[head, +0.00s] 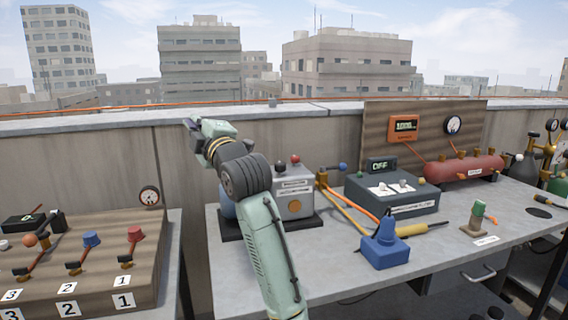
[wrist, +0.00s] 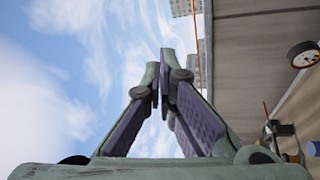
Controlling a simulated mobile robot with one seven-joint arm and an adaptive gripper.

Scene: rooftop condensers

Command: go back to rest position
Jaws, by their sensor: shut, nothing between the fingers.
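My gripper (head: 190,124) is at the end of my raised arm in the head view, in front of the concrete parapet, with its tip near the wall's top edge. In the wrist view my gripper (wrist: 165,70) shows its two fingers meeting at the tips, with nothing between them. Sky and the parapet (wrist: 250,60) lie beyond the fingers. My arm hides part of the grey machine with the blue tank behind it in the head view.
The metal workbench (head: 330,265) carries a grey box (head: 400,195) with an OFF display, a blue block (head: 385,248), a yellow-handled tool (head: 415,229) and a red tank (head: 465,170). A wooden valve stand (head: 140,255) is at left. Space above the benches is mostly free.

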